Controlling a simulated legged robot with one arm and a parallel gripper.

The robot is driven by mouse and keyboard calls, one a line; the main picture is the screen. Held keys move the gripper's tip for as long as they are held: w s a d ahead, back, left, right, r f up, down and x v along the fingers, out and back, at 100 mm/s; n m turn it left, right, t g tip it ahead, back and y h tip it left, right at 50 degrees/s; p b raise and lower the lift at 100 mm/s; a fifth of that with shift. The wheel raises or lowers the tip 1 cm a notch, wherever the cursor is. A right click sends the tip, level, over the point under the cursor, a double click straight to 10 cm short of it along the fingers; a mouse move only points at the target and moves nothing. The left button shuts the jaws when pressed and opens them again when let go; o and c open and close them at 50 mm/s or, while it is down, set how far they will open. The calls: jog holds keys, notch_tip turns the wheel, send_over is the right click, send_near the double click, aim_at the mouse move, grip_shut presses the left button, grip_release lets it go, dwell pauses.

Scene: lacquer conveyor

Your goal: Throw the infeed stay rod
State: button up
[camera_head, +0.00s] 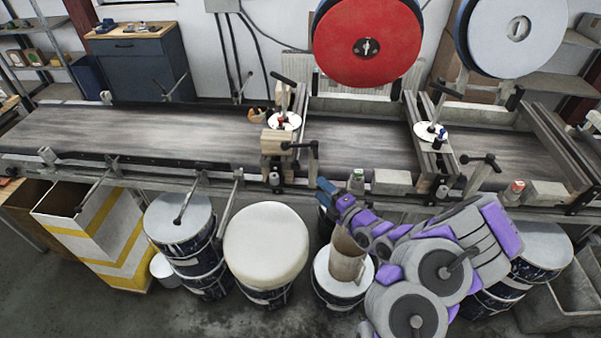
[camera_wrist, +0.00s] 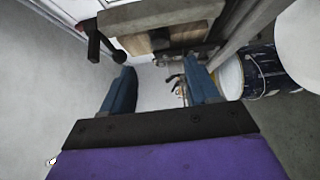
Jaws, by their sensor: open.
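No label marks which part is the infeed stay rod. Black crank-like handles stand at the conveyor's stations. One (camera_head: 313,152) sticks out beside a pale wooden block (camera_head: 288,138) at the left station. In the wrist view a black handle with a round knob (camera_wrist: 97,42) lies left of and beyond the fingers, near a wooden block (camera_wrist: 150,42). Another black handle (camera_head: 484,159) is at the right station. My gripper (camera_head: 323,187) is below the front edge near the left station. In the wrist view its blue fingers (camera_wrist: 160,68) are apart, with nothing held.
The conveyor belt (camera_head: 150,130) runs across the view. Several drums stand below it, one with a cream lid (camera_head: 265,245). A yellow-striped bin (camera_head: 95,228) is at the left. A red reel (camera_head: 367,45) and a pale reel (camera_head: 515,30) stand behind.

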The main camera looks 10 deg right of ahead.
aim_at(297, 169)
jog(key=b+x, duration=0.1)
jog(key=x, duration=1)
jog(key=shift+w+a+b, duration=0.1)
jog(key=shift+a+b, duration=0.1)
jog(key=shift+b, duration=0.2)
jog(key=shift+c, duration=0.3)
grip_shut()
